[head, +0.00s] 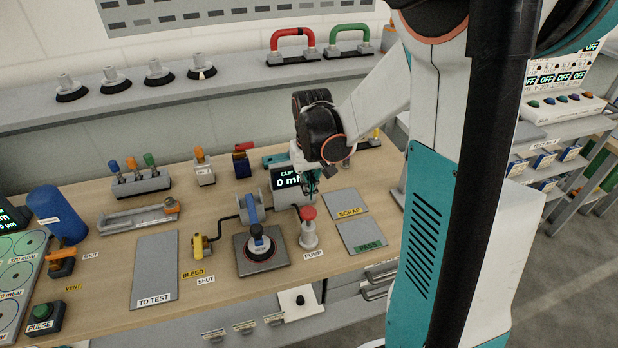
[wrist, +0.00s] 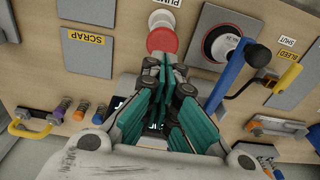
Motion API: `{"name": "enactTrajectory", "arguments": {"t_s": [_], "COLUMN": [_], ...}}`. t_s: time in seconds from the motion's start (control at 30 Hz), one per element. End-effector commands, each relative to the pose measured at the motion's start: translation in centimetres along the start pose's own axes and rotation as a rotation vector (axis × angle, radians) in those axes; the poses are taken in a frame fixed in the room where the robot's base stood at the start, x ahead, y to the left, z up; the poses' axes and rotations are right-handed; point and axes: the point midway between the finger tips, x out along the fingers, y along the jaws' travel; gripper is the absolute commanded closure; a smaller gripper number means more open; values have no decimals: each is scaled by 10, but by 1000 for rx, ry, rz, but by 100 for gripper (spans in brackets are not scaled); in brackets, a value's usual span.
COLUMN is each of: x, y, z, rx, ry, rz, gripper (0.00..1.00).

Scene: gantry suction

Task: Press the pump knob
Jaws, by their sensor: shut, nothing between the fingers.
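The pump (head: 308,238) is a white post with a red round knob (head: 307,212) on top, standing on the wooden bench above its PUMP label. The red knob also shows in the wrist view (wrist: 162,40), just past my fingertips. My gripper (head: 310,189) has teal fingers, closed together and empty, above and behind the knob in the head view. In the wrist view the gripper (wrist: 163,62) points toward the knob, its tips close to the knob's edge. I cannot tell whether they touch.
A suction cup with a blue lever (head: 258,243) stands on a grey plate left of the pump. A yellow BLEED valve (head: 198,246) is further left. The CUP display (head: 290,184) stands behind the pump. SCRAP (head: 345,203) and PASS (head: 361,236) pads lie bare to the right.

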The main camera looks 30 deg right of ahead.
Motion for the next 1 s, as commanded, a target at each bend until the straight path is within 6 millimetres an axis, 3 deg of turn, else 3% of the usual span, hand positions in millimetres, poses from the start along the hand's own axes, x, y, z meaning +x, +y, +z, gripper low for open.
{"name": "enactTrajectory", "arguments": {"t_s": [0.1, 0.3, 0.83, 1.0], "x": [24, 46, 54, 68], "y": [0, 0, 0, 0], "z": [0, 0, 0, 1], "rx": [0, 0, 0, 0], "ry": [0, 0, 0, 0], "rz": [0, 0, 0, 0], "gripper": [100, 100, 100, 100]}}
